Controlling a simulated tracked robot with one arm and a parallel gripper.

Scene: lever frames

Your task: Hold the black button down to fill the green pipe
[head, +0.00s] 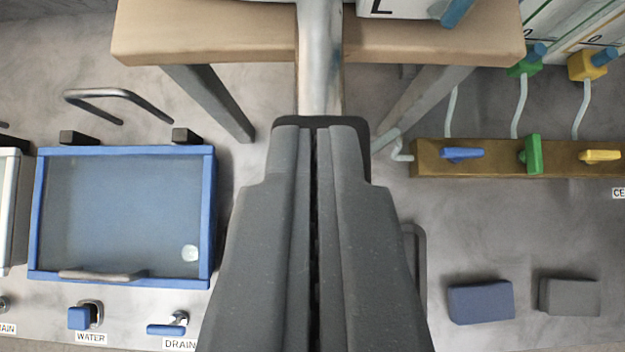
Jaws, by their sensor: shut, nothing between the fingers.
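My gripper (317,124) is shut and empty, with its fingers together in the middle of the picture. Its tips overlap the lower end of a shiny metal post (319,65); I cannot tell whether they touch it. A green fitting (524,64) sits at the upper right, with a pale thin pipe (519,108) running down to a green lever (531,155) on a brown bar (470,172). The green lever stands upright in the picture. I see no clear black button; the gripper hides the lower middle.
A blue lever (462,154) and a yellow lever (600,156) flank the green one. A blue block (481,302) and a dark grey block (569,297) lie lower right. A wooden table (200,40) is behind. A blue-framed tank (125,151) stands left, above blue WATER (79,318) and DRAIN (166,330) handles.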

